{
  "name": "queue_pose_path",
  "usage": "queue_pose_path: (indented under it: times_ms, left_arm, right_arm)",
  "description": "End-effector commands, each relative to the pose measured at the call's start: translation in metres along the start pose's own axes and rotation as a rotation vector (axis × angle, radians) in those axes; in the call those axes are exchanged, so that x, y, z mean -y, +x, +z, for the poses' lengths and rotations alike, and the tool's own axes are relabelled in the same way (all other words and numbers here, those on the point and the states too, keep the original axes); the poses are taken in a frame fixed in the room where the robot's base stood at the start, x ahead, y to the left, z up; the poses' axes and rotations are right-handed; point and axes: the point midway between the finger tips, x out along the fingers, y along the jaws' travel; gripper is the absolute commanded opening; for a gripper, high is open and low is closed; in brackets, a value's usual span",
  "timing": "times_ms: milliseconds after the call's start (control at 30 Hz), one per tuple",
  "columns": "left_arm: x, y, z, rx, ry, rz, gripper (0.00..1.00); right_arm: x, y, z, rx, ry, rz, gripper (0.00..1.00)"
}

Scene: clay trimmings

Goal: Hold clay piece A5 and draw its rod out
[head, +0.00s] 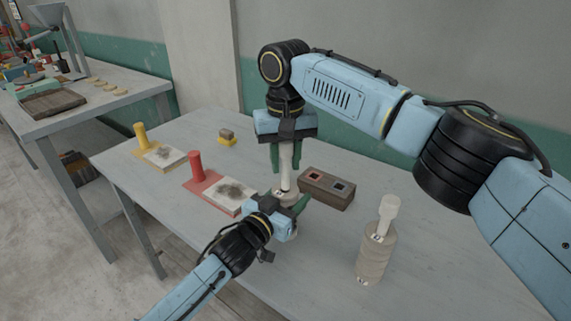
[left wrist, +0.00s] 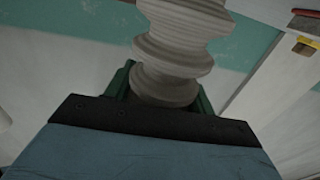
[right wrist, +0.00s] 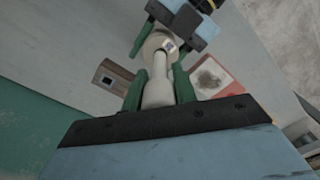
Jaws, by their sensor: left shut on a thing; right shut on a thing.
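A pale ribbed clay piece (left wrist: 178,50) is between the green fingers of my left gripper (head: 289,204), which is shut on it; its labelled top shows in the right wrist view (right wrist: 160,44). I cannot read the label. My right gripper (head: 286,158) is above, shut on the pale handle of a rod (right wrist: 158,88). The rod stands upright, and its narrower lower part meets the clay's top. How deep it sits is hidden. My left gripper hides most of the clay in the head view. A second ribbed clay piece (head: 374,257) with its own rod (head: 389,209) stands to the right.
A brown block (head: 340,199) with two square holes lies just right of the grippers. A red stand (head: 199,181) and a yellow stand (head: 143,141), each with a smudged pale pad, are at left. A small yellow-and-brown block (head: 227,138) lies behind.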

Motion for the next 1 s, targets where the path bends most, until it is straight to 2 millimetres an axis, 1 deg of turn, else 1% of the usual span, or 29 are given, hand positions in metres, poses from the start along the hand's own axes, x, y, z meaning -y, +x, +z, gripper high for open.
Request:
queue_pose_path:
  times_ms: [400, 767, 800, 933, 967, 1000]
  left_arm:
    - [0.000, 0.000, 0.002, 0.003, 0.001, -0.001, 0.12]
    - [0.000, 0.000, 0.002, 0.003, 0.000, 0.000, 0.12]
    - [0.000, 0.000, 0.002, 0.003, 0.000, -0.001, 0.59]
    - [0.000, 0.000, 0.001, 0.002, 0.000, 0.000, 0.76]
    - [0.000, 0.000, 0.001, 0.002, 0.000, 0.000, 0.79]
    - [0.000, 0.000, 0.001, 0.002, 0.000, 0.000, 0.79]
  right_arm:
    - [0.000, -0.025, 0.000, -0.001, 0.000, 0.000, 0.03]
    - [0.000, -0.028, 0.000, 0.000, 0.000, 0.000, 0.03]
    - [0.000, -0.028, 0.000, 0.000, 0.000, 0.000, 0.03]
    - [0.000, -0.028, 0.000, 0.000, 0.000, 0.000, 0.03]
    - [0.000, -0.028, 0.000, 0.000, 0.000, 0.000, 0.03]
    - [0.000, -0.028, 0.000, 0.000, 0.000, 0.000, 0.03]
